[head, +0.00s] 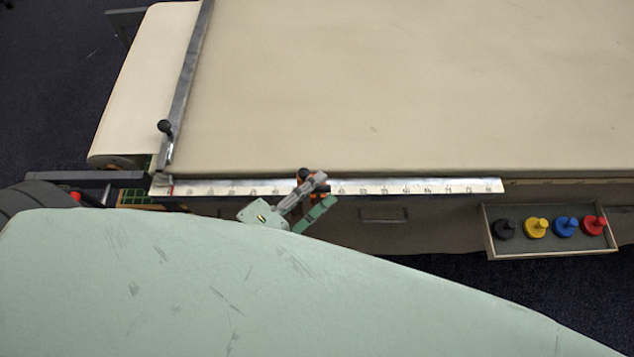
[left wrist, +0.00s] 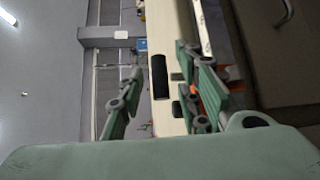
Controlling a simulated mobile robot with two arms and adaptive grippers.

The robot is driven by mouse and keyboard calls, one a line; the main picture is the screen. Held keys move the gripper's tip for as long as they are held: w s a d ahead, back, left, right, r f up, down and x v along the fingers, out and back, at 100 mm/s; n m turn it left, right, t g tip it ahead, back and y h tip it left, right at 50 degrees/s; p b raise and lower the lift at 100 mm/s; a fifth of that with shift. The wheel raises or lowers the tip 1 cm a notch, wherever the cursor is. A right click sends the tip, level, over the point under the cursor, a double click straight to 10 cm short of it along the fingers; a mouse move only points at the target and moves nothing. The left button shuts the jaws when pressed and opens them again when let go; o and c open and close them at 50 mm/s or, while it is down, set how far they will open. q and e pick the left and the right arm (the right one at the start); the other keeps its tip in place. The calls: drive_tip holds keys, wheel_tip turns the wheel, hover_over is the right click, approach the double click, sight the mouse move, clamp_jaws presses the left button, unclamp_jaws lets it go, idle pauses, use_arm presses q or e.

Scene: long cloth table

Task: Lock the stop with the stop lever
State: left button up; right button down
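The orange stop (head: 312,181) sits on the ruler (head: 400,187) along the table's front edge. A black round knob (head: 303,173) shows at its upper left, apparently the stop lever's end. My left gripper (head: 323,190) is at the stop, its fingers overlapping it and hiding much of it. In the left wrist view, the fingers (left wrist: 158,72) are spread apart. A black cylindrical piece (left wrist: 159,76) shows in the gap; I cannot tell whether any finger touches it. Orange parts of the stop (left wrist: 224,73) show behind the right-hand fingers. My right gripper is not in view.
Beige cloth (head: 400,80) covers the table. A metal bar (head: 185,90) with a black knob crosses its left end. A tray (head: 551,254) with black, yellow, blue and red knobbed pieces hangs at the front right. The ruler right of the stop is clear.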

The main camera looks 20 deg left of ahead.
use_arm(q)
drive_tip(key=shift+w+d, duration=0.2)
drive_tip(key=shift+w, duration=0.2)
clamp_jaws()
idle(0.4)
